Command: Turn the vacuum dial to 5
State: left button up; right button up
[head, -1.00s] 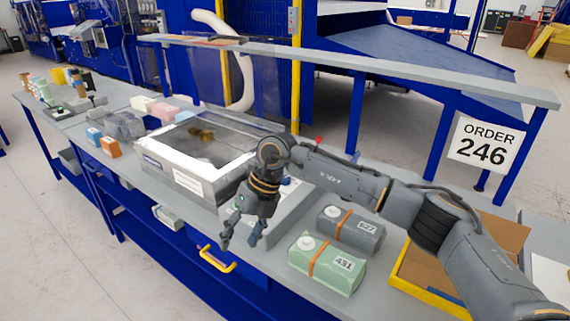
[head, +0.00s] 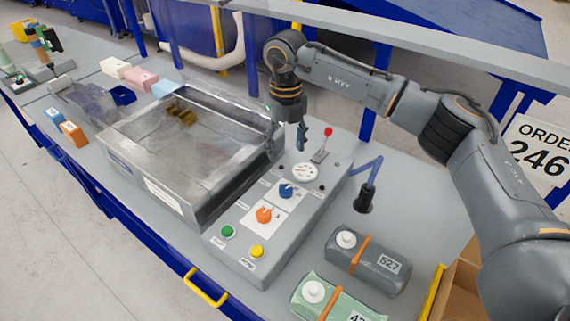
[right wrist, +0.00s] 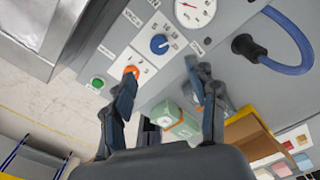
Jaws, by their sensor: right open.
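The control panel (head: 243,240) is a grey sloped box with a blue dial (head: 287,190) and an orange dial (head: 264,215). Above the blue dial is a round white gauge (head: 305,172). In the right wrist view the blue dial (right wrist: 159,44) has a printed scale around it, and the orange dial (right wrist: 131,72) is partly behind a finger. My left gripper is out of view.
A clear-lidded metal chamber (head: 190,145) stands left of the panel. A red-tipped lever (head: 322,148), a green button (head: 228,232) and a yellow button (head: 257,252) are on the panel. A grey pack (head: 375,262) and a green pack (head: 325,297) lie to the right.

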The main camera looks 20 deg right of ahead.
aim_at(286, 188)
jog(key=f+p, duration=0.1)
jog(key=f, duration=0.3)
jog(key=f+p, duration=0.2)
jog(key=f, duration=0.2)
jog(key=s+f+p, duration=0.1)
jog(key=f+p, duration=0.1)
jog(key=f, duration=0.2)
jog(key=shift+a+f, duration=0.15)
jog(key=shift+a, duration=0.05)
jog(key=shift+w+f, duration=0.1)
jog(key=shift+f, duration=0.35)
jog(key=shift+r, duration=0.1)
jog(key=c, duration=1.1)
jog(key=shift+c, duration=0.2)
